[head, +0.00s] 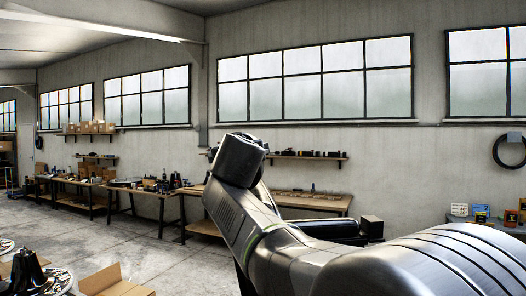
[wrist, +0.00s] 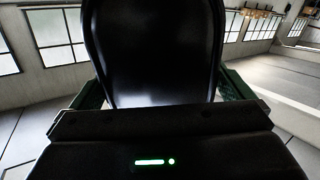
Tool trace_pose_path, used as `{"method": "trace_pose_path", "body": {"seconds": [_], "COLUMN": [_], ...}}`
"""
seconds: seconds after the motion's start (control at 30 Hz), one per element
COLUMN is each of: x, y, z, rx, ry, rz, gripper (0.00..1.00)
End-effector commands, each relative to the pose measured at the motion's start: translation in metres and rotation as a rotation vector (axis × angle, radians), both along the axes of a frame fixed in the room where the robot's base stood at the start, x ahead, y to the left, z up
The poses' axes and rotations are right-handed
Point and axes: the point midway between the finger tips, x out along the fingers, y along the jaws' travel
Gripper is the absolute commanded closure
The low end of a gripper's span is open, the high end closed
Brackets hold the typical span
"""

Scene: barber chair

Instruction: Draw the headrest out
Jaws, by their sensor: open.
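In the wrist view, a glossy black padded panel with a rounded edge (wrist: 155,50) fills the upper middle. It looks like the barber chair's headrest, but I cannot be sure from this close. My gripper (wrist: 161,88) is open, with one green finger showing at each side of the panel. Its dark body with a green light covers the lower part of the view. I cannot tell whether the fingers touch the panel. In the head view my arm crosses the lower right; the gripper and the headrest cannot be made out there.
Long workbenches (head: 130,189) with tools stand along the back wall. An open cardboard box (head: 116,282) is at the bottom left. A dark shape (head: 371,228) shows beyond my arm, unclear what. Small boxes (head: 481,216) stand at the right. The concrete floor at left is mostly free.

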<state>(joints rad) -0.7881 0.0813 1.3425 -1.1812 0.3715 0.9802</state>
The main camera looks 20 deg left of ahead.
Motion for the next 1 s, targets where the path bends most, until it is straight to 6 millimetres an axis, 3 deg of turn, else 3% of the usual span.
{"method": "trace_pose_path", "body": {"seconds": [0.13, 0.53, 0.57, 0.73, 1.0], "x": [-0.0002, -0.0004, -0.0004, -0.0004, -0.0004], "y": [-0.0001, -0.0001, -0.0001, -0.0002, -0.0002], "z": [0.0, 0.0, 0.0, 0.0, 0.0], "rx": [0.0, -0.001, -0.001, -0.001, -0.001], "ry": [0.0, 0.0, 0.0, 0.0, 0.0], "rz": [0.0, 0.0, 0.0, 0.0, 0.0], "gripper": [0.0, 0.78, 0.22, 0.56, 0.57]}}
